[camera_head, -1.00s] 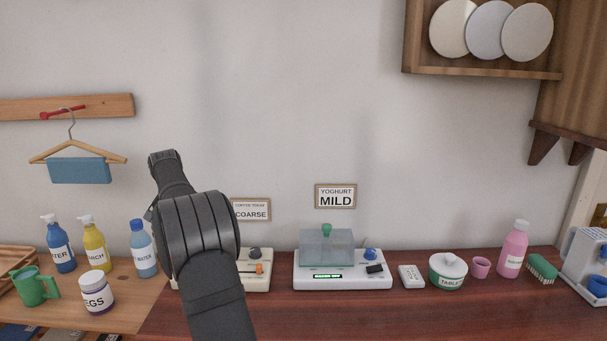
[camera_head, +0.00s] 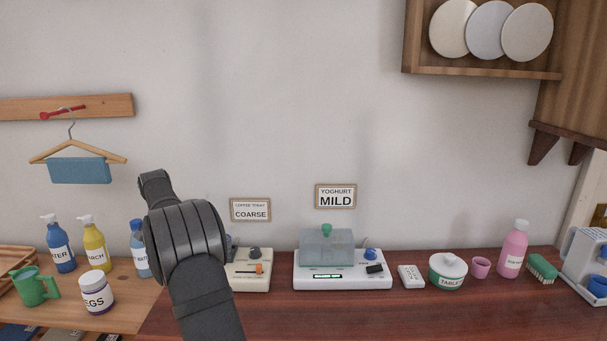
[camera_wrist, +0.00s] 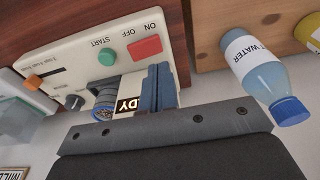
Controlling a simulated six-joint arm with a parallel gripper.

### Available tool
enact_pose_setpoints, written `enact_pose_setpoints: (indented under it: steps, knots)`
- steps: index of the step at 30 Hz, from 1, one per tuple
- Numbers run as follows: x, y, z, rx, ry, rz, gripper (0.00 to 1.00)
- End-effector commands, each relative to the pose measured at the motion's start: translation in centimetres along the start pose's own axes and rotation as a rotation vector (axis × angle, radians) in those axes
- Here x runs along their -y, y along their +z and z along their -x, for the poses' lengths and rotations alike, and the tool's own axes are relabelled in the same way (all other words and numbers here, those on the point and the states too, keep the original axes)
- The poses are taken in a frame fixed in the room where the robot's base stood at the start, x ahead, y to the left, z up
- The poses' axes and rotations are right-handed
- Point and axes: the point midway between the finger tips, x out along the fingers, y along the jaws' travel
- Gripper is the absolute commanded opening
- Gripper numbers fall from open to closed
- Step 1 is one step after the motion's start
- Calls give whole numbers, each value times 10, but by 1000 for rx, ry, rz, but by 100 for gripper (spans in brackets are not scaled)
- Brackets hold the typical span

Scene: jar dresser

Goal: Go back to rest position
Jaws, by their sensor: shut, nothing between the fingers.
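My arm (camera_head: 187,240) rises in front of the left part of the counter in the head view, and it hides my gripper there. In the wrist view my gripper's two blue-grey fingers (camera_wrist: 158,84) are together, with nothing between them. They show over a cream machine (camera_wrist: 85,50) with a red button (camera_wrist: 145,47) by ON and OFF, a green button (camera_wrist: 107,56) by START and an orange slider (camera_wrist: 34,82). The fingers partly hide a dark label ending in "DY". The machine also shows in the head view (camera_head: 254,283), partly behind my arm.
A blue water bottle (camera_head: 137,234) stands close left of my arm, partly hidden; it shows in the wrist view (camera_wrist: 262,75). Yellow and blue bottles, a green mug (camera_head: 35,290) and an EGGS jar (camera_head: 96,296) stand farther left. A white yoghurt machine (camera_head: 343,283) stands right.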

Motion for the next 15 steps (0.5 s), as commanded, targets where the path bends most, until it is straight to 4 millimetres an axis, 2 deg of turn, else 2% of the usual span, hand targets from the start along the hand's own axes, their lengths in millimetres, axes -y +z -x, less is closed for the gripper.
enact_pose_setpoints:
  steps: [6, 15]
  knots:
    - [0, 4, -25, 0, 0, 0, 0]
    - [0, 4, -32, -2, -1, 0, 0]
